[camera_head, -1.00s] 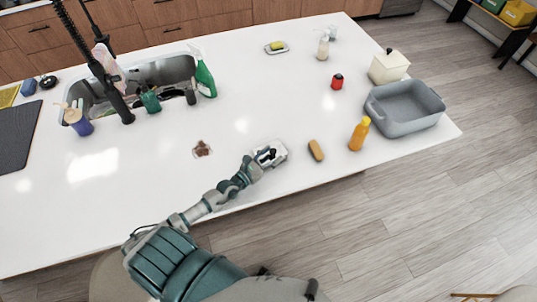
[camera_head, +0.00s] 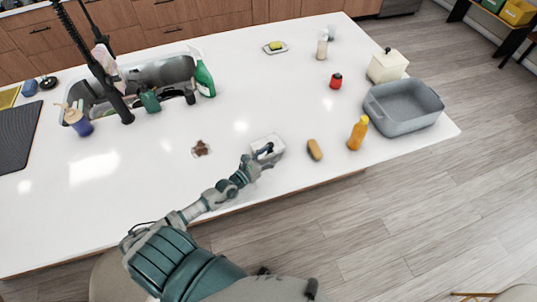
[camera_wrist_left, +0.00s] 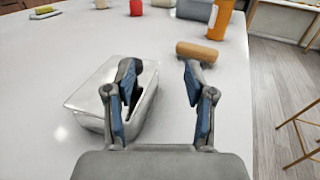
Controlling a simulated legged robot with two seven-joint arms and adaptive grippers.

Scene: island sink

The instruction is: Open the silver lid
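A small silver box with a pale, shiny lid (camera_wrist_left: 95,88) stands on the white island top. The lid looks flat and closed in the left wrist view. The box also shows in the head view (camera_head: 273,144), partly hidden behind my left gripper. My left gripper (camera_head: 266,156) is at the near side of the box. In the left wrist view the gripper (camera_wrist_left: 158,75) is open, with nothing between its fingers. Its left finger overlaps the box's right side, and its right finger is clear of the box. Contact cannot be told. My right gripper is out of view.
A small brown item (camera_head: 201,149) lies to the left. The island's near edge runs close by the box.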

